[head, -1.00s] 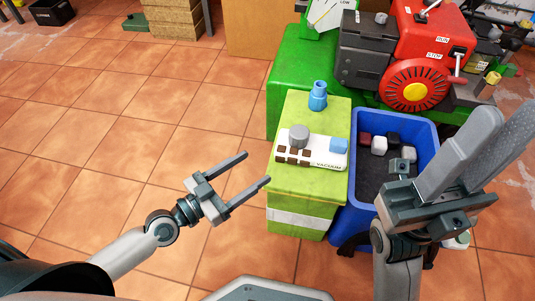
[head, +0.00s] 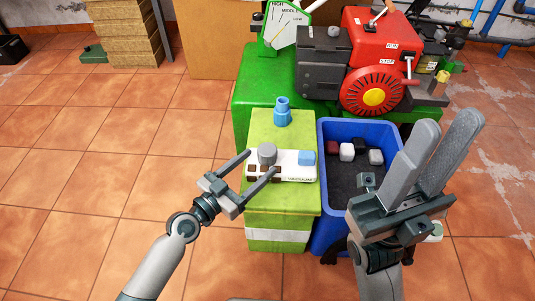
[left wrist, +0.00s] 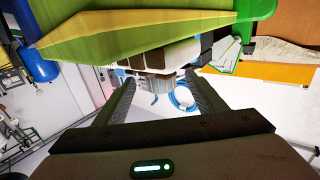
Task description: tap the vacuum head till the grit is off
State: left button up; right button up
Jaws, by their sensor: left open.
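The vacuum head (head: 302,178) is a white piece marked VACUUM, lying on the yellow-green cabinet. A grey knob (head: 267,153) and a blue block (head: 306,158) sit on it, with several brown squares of grit (head: 253,169) along its left part. My left gripper (head: 261,162) is open, its fingertips at the left end of the head, on either side of the grey knob. In the left wrist view, the knob (left wrist: 155,88) shows between the open fingers; contact is unclear. My right gripper (head: 448,124) is raised above the blue bin's right side, empty, fingers apart.
The cabinet (head: 270,208) also bears a blue fitting (head: 282,110). A blue bin (head: 327,215) with several small blocks stands right of it. A red engine (head: 370,60) and a green lever gauge (head: 284,28) stand behind.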

aim_at(268, 149)
pick_arm(q)
jog(key=shift+x, duration=2.7)
jog(key=shift+c, duration=0.6)
jog(key=c, duration=1.3)
jog(key=shift+r, duration=1.1)
jog(key=shift+r, duration=1.1)
jog(key=shift+f, duration=0.1)
